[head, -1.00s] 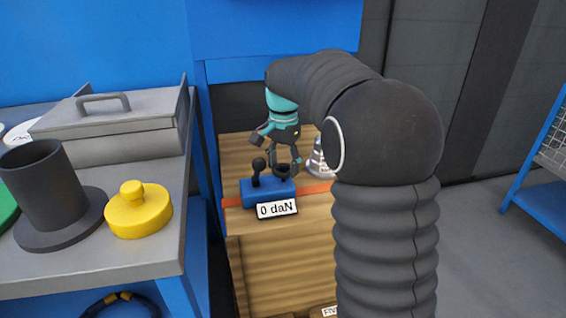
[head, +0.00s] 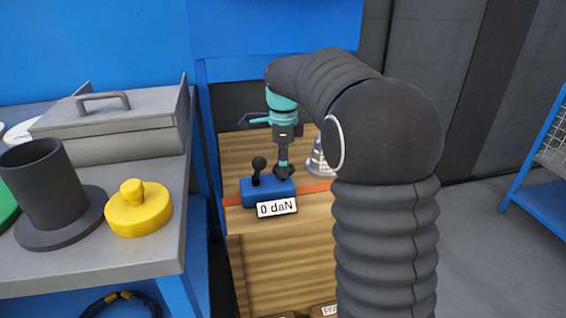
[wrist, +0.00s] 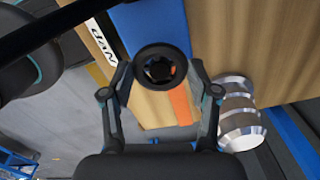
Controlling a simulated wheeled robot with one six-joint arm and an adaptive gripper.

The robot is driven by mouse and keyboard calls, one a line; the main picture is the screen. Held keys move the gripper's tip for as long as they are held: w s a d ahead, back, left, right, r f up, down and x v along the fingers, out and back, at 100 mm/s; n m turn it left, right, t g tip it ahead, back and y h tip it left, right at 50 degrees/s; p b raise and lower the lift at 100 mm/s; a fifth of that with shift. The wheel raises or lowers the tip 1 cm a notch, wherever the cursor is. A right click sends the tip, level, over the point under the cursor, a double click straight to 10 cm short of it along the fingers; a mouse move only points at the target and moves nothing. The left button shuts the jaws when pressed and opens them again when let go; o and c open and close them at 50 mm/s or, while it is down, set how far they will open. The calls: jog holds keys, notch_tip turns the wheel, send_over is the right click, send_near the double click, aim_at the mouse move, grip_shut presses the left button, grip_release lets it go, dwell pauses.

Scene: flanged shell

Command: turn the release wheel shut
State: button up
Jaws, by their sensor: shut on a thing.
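The release wheel (wrist: 160,50) is a small black ring with a dark hub. It sits at the right end of the blue pump block (head: 256,192), beside an upright black lever with a round knob (head: 259,163). My gripper (head: 284,171) points straight down onto the wheel and hides most of it in the head view. In the wrist view its two fingers (wrist: 160,74) are shut on the wheel, one on each side of the ring. A label (head: 277,208) on the block's front reads "0 daN".
The block stands on a wooden crate (head: 285,245) with an orange stripe. A silver ribbed part (head: 320,160) stands close to the right of my gripper. A grey bench (head: 150,258) at the left holds a yellow knobbed cap (head: 138,212), a dark flanged tube (head: 45,190) and a grey lidded box (head: 110,135).

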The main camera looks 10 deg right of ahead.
jog(key=shift+f+m, duration=0.1)
jog(key=shift+m, duration=2.1)
jog(key=o, duration=1.2)
jog(key=shift+c, duration=0.2)
notch_tip(320, 180, up, 12)
jog(key=shift+s, duration=0.1)
